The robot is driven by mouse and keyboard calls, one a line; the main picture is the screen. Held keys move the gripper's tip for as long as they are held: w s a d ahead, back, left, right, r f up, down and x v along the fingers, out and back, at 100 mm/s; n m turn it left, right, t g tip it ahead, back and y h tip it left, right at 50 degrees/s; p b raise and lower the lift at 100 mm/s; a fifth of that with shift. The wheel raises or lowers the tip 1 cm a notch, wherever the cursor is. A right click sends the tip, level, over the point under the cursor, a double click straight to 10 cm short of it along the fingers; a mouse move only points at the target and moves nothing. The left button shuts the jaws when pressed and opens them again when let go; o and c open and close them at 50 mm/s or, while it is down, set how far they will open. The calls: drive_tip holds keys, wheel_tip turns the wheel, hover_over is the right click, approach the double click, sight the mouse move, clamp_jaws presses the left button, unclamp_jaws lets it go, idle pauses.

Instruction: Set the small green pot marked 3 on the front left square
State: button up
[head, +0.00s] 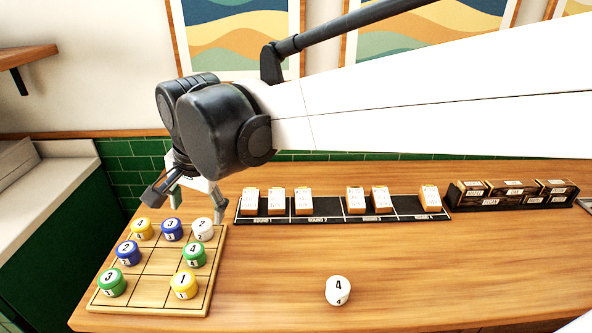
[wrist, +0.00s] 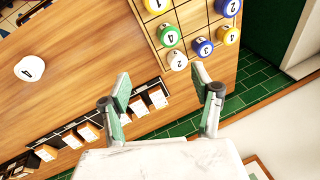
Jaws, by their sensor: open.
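The green pot marked 3 (head: 112,284) stands upright on the front left square of the wooden grid board (head: 148,289) in the head view. It is out of the wrist view. My gripper (head: 187,200) is open and empty, above the board's back edge. In the wrist view my gripper (wrist: 162,84) has its fingers spread with nothing between them. The white pot marked 2 (wrist: 177,60) stands just beyond the fingertips, on the back right square.
Other pots, including a blue 2 (head: 128,253), green 4 (head: 194,255) and yellow 1 (head: 184,286), stand on the board. Its centre and front middle squares are empty. A white pot marked 4 (head: 338,291) stands alone on the counter. A black card rack (head: 330,214) lies behind.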

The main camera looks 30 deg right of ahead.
drive_tip(key=s+d+f+n+t+h, duration=0.1)
drive_tip(key=s+d+f+n+t, duration=0.2)
drive_tip(key=s+d+n, duration=0.5)
drive_tip(key=s+d+f, duration=0.1)
drive_tip(key=s+d, duration=0.4)
drive_tip(key=shift+s+d+t, duration=0.15)
drive_tip(key=shift+s+t, duration=0.15)
drive_tip(key=shift+s, duration=0.05)
drive_tip(key=shift+o, duration=0.5)
idle(0.4)
